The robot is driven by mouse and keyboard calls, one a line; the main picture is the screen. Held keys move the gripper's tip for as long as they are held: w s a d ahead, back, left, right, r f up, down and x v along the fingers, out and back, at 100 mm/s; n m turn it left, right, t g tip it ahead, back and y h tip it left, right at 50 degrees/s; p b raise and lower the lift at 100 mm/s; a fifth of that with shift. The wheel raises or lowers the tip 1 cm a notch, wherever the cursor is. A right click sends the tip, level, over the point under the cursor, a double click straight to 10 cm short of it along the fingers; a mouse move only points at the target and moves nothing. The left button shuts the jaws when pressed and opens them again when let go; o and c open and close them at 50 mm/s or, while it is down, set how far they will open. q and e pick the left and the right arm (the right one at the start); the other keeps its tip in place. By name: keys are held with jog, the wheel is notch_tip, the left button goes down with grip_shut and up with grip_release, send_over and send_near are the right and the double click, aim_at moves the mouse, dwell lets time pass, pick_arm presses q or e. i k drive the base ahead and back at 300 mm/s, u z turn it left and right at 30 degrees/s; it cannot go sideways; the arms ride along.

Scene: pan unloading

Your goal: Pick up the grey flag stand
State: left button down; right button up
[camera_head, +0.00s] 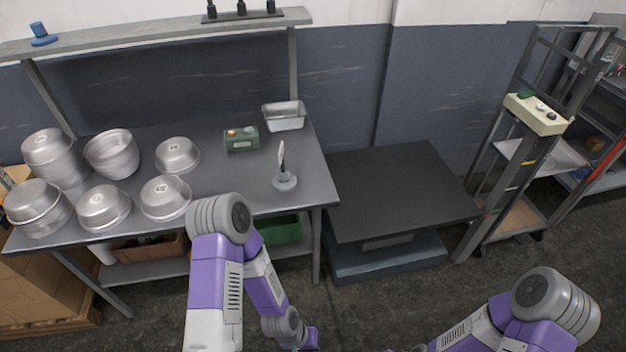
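The grey flag stand (284,181) stands upright on the dark workbench (235,175), near its right front corner. It has a round grey base and a thin pale upright part. My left arm reaches in at the lower middle, in front of the bench, with its elbow near the bench's front edge and its lower part pointing down. My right arm is at the lower right, over the floor. Neither gripper's fingers can be made out; both arms stay apart from the flag stand.
Several metal pans (104,206) fill the bench's left side. A green box device (241,139) and a metal loaf tin (284,116) stand behind the flag stand. A low dark platform (400,185) is right of the bench. A metal frame with a control box (536,114) stands farther right.

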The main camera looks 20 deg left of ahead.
aim_at(284, 182)
jog(key=z, duration=0.15)
jog(key=i, duration=0.6)
jog(key=u, duration=1.65)
